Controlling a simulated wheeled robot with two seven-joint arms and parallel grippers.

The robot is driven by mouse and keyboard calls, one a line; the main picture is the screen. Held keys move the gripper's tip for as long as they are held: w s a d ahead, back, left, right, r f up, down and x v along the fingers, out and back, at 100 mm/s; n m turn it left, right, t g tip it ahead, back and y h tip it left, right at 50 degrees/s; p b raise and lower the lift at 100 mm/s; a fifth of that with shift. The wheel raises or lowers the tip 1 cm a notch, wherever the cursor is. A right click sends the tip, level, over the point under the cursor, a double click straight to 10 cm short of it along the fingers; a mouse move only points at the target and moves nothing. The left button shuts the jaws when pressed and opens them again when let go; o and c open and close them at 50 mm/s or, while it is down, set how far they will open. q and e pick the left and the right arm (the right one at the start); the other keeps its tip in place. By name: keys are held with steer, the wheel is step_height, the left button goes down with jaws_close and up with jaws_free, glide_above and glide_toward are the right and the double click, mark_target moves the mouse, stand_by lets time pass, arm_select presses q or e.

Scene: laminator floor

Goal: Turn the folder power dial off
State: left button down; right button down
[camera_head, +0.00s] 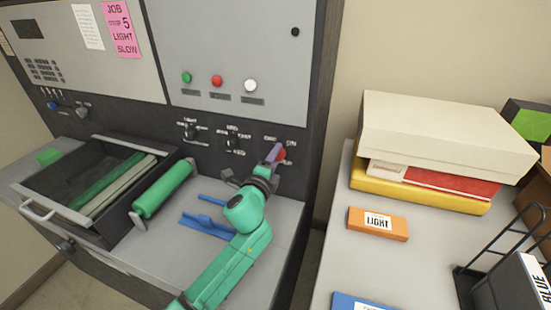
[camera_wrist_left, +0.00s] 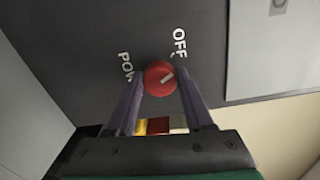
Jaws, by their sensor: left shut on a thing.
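The red power dial (camera_wrist_left: 160,78) is on the dark panel, with a light pointer mark on its face. In the left wrist view the "OFF" label (camera_wrist_left: 180,42) is beside it at upper right, and a partly hidden label starting "POW" (camera_wrist_left: 126,67) is at left. The mark slants toward the upper right. My left gripper (camera_wrist_left: 158,82) has a finger on each side of the dial and is shut on it. In the head view the left gripper (camera_head: 275,154) covers part of the red dial (camera_head: 281,155). My right gripper is not in view.
Two black dials (camera_head: 190,131) sit left on the same panel, below green, red and white buttons (camera_head: 217,81). An open drawer (camera_head: 38,188) and green roller (camera_head: 162,189) are at left. The table (camera_head: 345,278) at right holds boxes (camera_head: 440,130) and an orange "LIGHT" block (camera_head: 377,224).

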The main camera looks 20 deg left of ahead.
arm_select(q)
steer(key=shift+f+n, duration=0.1)
steer(key=shift+n, duration=1.4)
steer(key=shift+c, duration=1.4)
jaws_free()
steer(key=s+a+b, duration=0.1)
steer(key=s+b, duration=0.2)
steer(key=s, duration=1.1)
steer(key=shift+s+r, duration=0.3)
